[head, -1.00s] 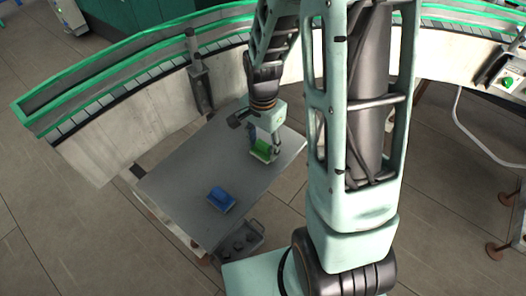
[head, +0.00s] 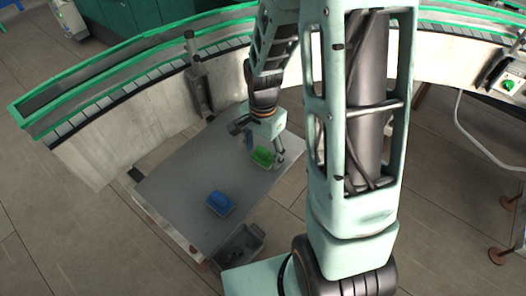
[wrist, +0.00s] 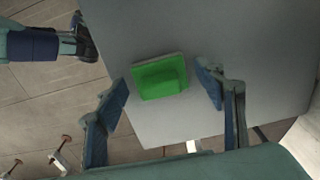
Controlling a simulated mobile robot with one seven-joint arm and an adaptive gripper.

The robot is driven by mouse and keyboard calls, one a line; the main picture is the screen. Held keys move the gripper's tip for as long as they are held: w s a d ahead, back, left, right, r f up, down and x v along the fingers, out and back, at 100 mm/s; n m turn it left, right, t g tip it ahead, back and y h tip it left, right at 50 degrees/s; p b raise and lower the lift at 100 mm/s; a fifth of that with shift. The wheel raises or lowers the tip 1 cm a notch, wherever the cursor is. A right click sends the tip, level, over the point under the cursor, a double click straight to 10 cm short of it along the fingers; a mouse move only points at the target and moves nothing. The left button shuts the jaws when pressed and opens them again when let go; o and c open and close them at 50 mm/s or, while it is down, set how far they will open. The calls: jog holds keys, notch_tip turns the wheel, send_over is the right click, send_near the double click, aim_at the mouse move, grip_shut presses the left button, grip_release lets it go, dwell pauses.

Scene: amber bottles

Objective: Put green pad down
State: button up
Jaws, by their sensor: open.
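The green pad (head: 263,157) lies on the grey table (head: 180,185), near its right side in the head view. In the wrist view the green pad (wrist: 159,77) lies flat on the grey surface, between and a little beyond the two fingers. My gripper (wrist: 168,92) is open, with a finger on each side of the pad and a visible gap to each. In the head view my gripper (head: 262,152) is just above the pad and partly around it. A blue pad (head: 220,203) lies on the table to the lower left.
A curved conveyor (head: 130,85) with green rails runs behind the table. A dark post (head: 198,75) stands at the table's back edge. A grey bin (head: 240,245) is by the front edge. The table's left part is clear.

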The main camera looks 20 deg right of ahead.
aim_at(263, 150)
notch_tip(263, 150, up, 12)
jog(key=p, duration=0.1)
jog(key=shift+r, duration=0.15)
dwell(0.6)
